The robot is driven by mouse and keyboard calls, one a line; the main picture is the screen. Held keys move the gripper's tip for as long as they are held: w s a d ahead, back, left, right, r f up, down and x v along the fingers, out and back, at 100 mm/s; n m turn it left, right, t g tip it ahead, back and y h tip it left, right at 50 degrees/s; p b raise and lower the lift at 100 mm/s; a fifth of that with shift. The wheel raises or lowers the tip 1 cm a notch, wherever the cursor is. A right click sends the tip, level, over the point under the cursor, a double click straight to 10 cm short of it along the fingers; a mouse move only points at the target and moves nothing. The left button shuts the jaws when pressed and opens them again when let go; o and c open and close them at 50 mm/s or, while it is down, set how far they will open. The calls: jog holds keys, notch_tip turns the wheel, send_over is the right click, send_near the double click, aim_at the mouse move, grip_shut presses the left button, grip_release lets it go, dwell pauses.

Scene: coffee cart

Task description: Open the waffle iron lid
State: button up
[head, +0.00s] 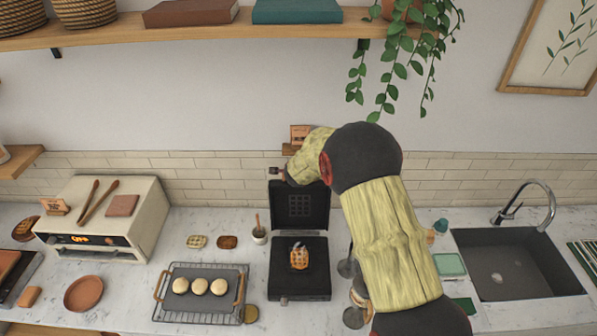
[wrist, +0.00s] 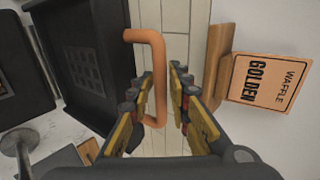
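The waffle iron is black, and its lid (head: 299,206) stands about upright behind the lower plate (head: 287,280), so the iron is open. An orange-and-white patterned item (head: 299,258) sits on the lower plate. My gripper (head: 281,173) is at the top left of the lid. In the wrist view the copper-coloured lid handle (wrist: 157,70) passes between the fingers of my gripper (wrist: 166,95). The fingers are apart, with a gap beside the handle on the right, and the handle is close to the left finger. The lid's gridded inner face (wrist: 85,70) shows at left.
A "Golden Waffle" sign (wrist: 265,80) stands near the wall, close to my gripper. A wire rack (head: 172,304) with three round pieces is left of the iron, a small cup (head: 259,236) beside it. A toaster oven (head: 140,225) is farther left, a sink (head: 515,265) right.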

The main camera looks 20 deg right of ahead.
jog(key=v, duration=1.2)
